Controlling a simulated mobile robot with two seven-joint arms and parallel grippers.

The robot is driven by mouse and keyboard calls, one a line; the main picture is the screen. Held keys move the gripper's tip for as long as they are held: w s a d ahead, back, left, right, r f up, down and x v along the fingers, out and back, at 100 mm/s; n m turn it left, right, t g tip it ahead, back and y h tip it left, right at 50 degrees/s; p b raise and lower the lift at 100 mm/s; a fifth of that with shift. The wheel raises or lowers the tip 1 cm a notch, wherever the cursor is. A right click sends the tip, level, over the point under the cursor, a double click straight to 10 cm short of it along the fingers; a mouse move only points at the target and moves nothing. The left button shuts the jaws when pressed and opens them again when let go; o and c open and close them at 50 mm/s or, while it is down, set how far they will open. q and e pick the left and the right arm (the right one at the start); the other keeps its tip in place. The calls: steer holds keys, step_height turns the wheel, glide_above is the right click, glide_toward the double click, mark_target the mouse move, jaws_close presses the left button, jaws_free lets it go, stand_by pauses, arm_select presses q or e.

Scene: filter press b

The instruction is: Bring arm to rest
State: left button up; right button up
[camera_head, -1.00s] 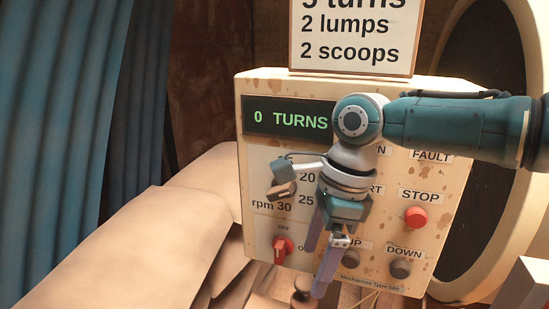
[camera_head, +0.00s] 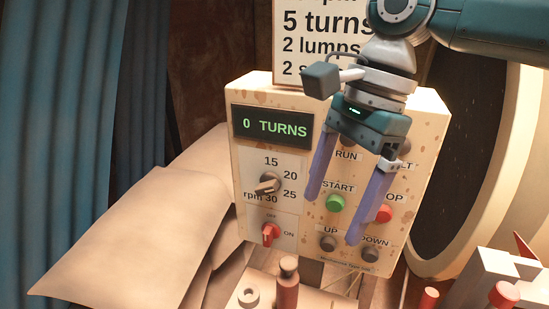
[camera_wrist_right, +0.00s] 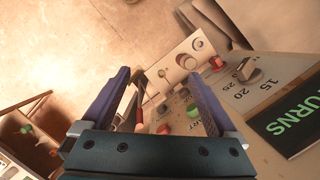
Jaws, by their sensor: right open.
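My right gripper (camera_head: 334,220) is open and empty in the head view, its two purple fingers pointing down in front of the control panel (camera_head: 241,165). The fingers overlap the START button side and partly cover the labels at right. In the right wrist view its open fingers (camera_wrist_right: 158,95) stand apart with nothing between them but the panel and floor behind. My right arm comes in from the upper right. My left gripper is not in view.
The panel shows "0 TURNS" on its display (camera_head: 271,126), with a rpm knob (camera_head: 268,184), a red switch (camera_head: 270,233) and a green START button (camera_head: 335,203). Sacks (camera_head: 130,240) lie at left. A round drum (camera_head: 500,150) stands at right. Small pegs stand below.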

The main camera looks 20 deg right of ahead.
stand_by(0.4)
steer(key=s+a+f+n+t+y, duration=0.1)
steer(key=s+a+f+n, duration=0.2)
steer(key=s+a+n, duration=0.3)
steer(key=s+a+f+n+t, duration=0.1)
steer(key=s+a+f+n, duration=0.4)
steer(key=n, duration=0.3)
steer(key=s+d+r+n+t+h, duration=0.2)
steer(key=s+d+r+n+h, duration=0.15)
steer(key=s+d, duration=0.65)
step_height(320, 180, up, 18)
steer(key=w+d+n+p, duration=0.1)
steer(key=p, duration=1.7)
steer(key=shift+w+f, duration=0.15)
steer(key=shift+f, duration=0.05)
steer(key=shift+d, duration=0.1)
